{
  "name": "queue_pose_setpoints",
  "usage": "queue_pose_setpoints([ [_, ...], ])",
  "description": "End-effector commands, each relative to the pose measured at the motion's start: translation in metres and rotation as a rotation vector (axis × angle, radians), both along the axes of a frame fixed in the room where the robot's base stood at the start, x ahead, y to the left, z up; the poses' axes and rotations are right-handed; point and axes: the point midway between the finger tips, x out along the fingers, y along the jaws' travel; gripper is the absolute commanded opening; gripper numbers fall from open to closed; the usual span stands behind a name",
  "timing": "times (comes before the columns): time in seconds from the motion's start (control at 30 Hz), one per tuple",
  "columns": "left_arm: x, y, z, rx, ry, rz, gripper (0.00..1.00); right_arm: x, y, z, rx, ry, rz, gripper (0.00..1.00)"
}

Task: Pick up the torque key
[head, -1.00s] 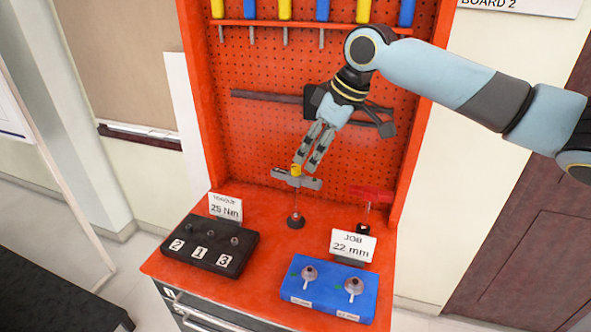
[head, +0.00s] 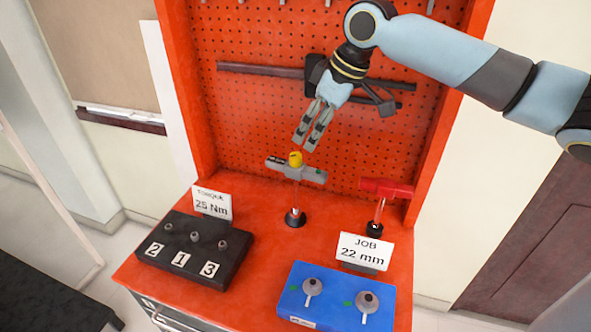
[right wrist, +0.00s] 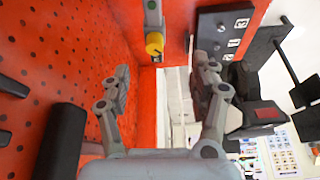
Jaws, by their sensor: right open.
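A grey T-handled key (head: 313,175) with a yellow cap (head: 295,159) stands upright on a thin stem in a round black base on the red bench. A second T-handled key (head: 386,187), red, stands to its right. My right gripper (head: 306,140) is open and empty, its fingers pointing down just above the yellow cap; contact cannot be told. In the right wrist view, the yellow cap (right wrist: 154,43) and grey handle (right wrist: 152,12) lie beyond the open fingers (right wrist: 165,82), not between them. My left gripper is out of view.
A black block (head: 190,252) numbered 2, 1, 3 stands front left by a "25 Nm" card (head: 211,203). A blue block (head: 335,297) with two grey pieces stands front right by a "22 mm" card (head: 364,251). The red pegboard (head: 250,110) rises close behind.

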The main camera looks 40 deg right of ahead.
Motion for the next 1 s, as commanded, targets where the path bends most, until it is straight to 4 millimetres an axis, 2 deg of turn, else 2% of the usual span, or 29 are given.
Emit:
queue_pose_setpoints([
  [0.03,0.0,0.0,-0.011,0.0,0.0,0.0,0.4,0.0,0.0,-0.011,0.0,0.0,0.0,0.62],
  [0.37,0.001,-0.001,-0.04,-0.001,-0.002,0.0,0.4,0.0,0.0,-0.041,0.001,0.001,0.0,0.62],
  [0.47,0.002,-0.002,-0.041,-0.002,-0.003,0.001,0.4,0.003,0.001,-0.049,0.003,0.001,-0.002,0.62],
  [0.7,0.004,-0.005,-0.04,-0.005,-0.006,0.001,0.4,0.018,0.006,-0.083,0.004,0.001,-0.003,0.62],
  [0.87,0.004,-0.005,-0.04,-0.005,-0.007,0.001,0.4,0.023,0.007,-0.094,0.001,0.002,-0.001,0.62],
  [1.0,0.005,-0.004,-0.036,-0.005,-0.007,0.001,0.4,0.033,0.007,-0.111,0.005,0.003,-0.003,0.62],
])
